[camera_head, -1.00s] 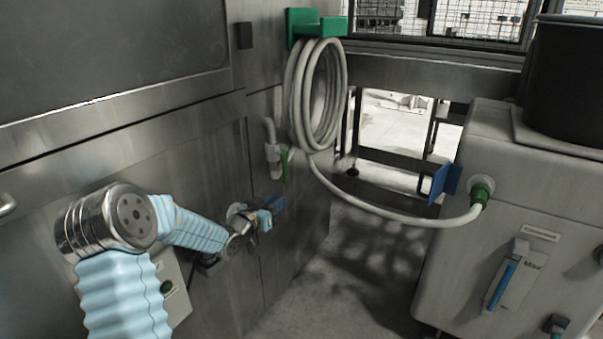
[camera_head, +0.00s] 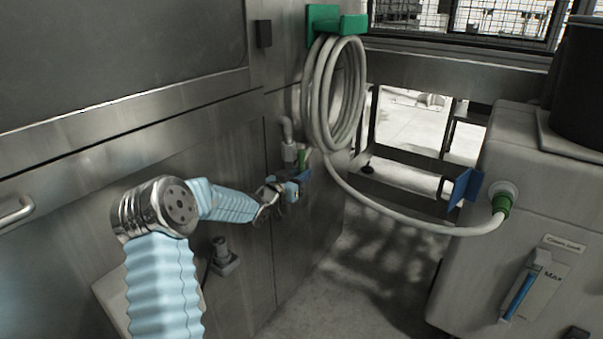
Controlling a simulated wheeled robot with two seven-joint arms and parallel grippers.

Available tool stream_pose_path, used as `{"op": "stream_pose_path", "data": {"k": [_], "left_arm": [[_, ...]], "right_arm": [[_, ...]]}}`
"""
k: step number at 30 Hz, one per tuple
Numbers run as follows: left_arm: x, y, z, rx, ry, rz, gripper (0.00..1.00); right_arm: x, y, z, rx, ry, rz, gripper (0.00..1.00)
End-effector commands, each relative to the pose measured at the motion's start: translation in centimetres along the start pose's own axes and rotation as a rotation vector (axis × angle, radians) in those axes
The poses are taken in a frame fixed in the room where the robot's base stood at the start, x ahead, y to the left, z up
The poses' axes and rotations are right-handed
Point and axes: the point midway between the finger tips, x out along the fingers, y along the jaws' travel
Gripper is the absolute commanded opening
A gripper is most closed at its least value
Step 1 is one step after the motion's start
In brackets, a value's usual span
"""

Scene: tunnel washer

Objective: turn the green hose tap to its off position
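The green tap handle (camera_head: 301,158) shows as a small upright green strip beside the grey pipe fitting (camera_head: 288,150) on the steel wall, left of the coiled hose. My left gripper (camera_head: 303,176) is just below the handle, with its blue fingertips close to the handle's lower end. I cannot tell whether they touch it. The fingers are small and overlap in this view, so their opening does not show. The valve body behind the gripper is partly hidden. My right gripper is not in view.
A white hose (camera_head: 335,95) hangs coiled on a green bracket (camera_head: 335,22) and runs to a green connector (camera_head: 502,203) on the grey tank (camera_head: 500,255) at right. A blue plate (camera_head: 466,187) stands beside the tank. The floor between wall and tank is clear.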

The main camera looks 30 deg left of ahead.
Motion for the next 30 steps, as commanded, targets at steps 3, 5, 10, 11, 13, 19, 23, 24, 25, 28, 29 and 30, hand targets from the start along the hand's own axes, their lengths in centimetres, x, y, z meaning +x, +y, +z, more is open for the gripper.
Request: {"op": "stream_pose_path", "data": {"k": [3, 5, 10, 11, 13, 19, 23, 24, 25, 28, 29, 30], "left_arm": [[0.54, 0.02, -0.03, 0.0, 0.001, 0.0, 0.23], [0.59, 0.02, 0.0, 0.0, 0.001, 0.0, 0.23], [0.56, 0.01, 0.01, 0.0, 0.001, 0.0, 0.2], [0.56, 0.01, 0.01, 0.0, 0.001, 0.0, 0.16], [0.55, 0.01, 0.0, 0.0, 0.001, 0.0, 0.05], [0.54, 0.02, 0.01, 0.0, 0.0, 0.0, 0.0], [0.53, 0.03, 0.01, 0.0, 0.0, 0.0, 0.0], [0.53, 0.06, 0.0, 0.0, -0.001, 0.0, 0.0], [0.53, 0.11, -0.01, 0.0, -0.003, 0.0, 0.0], [0.51, 0.46, -0.06, -0.001, -0.017, 0.0, 0.0], [0.5, 0.65, -0.06, -0.001, -0.024, 0.0, 0.0], [0.5, 0.98, -0.09, -0.001, -0.035, 0.001, 0.0]], "right_arm": [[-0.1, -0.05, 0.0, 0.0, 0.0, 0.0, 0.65], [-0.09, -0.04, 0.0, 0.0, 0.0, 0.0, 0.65], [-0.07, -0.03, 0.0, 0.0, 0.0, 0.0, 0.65], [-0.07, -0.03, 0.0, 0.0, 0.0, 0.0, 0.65], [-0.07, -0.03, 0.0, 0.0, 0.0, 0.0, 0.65], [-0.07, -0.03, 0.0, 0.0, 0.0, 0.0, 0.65], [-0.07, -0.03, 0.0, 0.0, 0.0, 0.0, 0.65], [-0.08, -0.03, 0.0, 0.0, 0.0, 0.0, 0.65], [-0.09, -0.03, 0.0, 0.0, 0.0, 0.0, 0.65], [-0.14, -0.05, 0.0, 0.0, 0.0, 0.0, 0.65], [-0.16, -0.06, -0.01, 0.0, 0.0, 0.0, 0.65], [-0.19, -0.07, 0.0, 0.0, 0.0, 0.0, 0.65]]}}
